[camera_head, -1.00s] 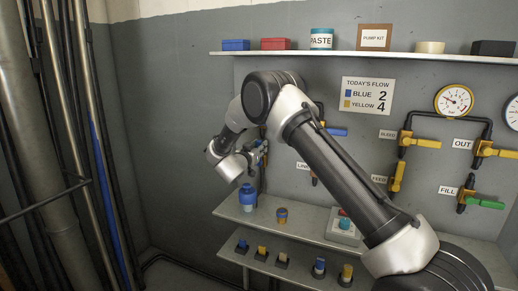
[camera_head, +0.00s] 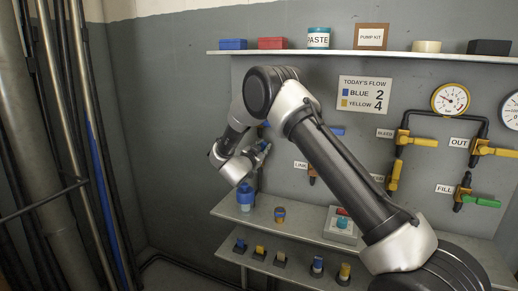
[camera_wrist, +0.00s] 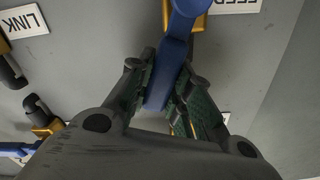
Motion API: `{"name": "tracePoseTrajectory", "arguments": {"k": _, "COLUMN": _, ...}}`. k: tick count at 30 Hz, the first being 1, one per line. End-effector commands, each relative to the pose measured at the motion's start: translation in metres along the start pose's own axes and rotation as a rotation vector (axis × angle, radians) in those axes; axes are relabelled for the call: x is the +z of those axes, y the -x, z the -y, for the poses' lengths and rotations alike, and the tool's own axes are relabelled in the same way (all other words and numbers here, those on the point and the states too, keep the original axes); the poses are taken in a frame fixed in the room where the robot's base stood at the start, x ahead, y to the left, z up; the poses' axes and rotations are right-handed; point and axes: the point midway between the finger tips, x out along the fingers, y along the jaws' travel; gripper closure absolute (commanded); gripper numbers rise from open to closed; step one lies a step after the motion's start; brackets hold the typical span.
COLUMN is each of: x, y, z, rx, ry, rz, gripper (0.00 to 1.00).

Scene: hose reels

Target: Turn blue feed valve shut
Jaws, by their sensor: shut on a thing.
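The blue valve handle (camera_wrist: 172,62) lies between the two fingers of my gripper (camera_wrist: 165,92) in the wrist view. The gripper is shut on the handle's lower end. The handle runs up the picture to a brass valve body (camera_wrist: 199,22), beside an upside-down label (camera_wrist: 236,4) that seems to read FEED. In the head view my gripper (camera_head: 262,149) is at the wall, left of the LINK label. There my arm hides most of this valve, so its exact handle angle cannot be told.
Another blue handle (camera_head: 337,131) shows right of my arm. Yellow-handled valves (camera_head: 424,142) and a green handle (camera_head: 486,203) are further right. A blue-capped bottle (camera_head: 246,195) stands on the shelf (camera_head: 300,224) just below my gripper. Pipes (camera_head: 92,140) stand at left.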

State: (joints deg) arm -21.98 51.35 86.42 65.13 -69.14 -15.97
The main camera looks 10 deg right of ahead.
Motion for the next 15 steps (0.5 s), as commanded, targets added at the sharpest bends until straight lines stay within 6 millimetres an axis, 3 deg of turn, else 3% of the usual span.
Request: {"name": "tracePoseTrajectory", "arguments": {"k": 15, "x": 0.010, "y": 0.001, "z": -0.037, "rx": 0.002, "ry": -0.487, "rz": 0.001, "gripper": 1.00}}
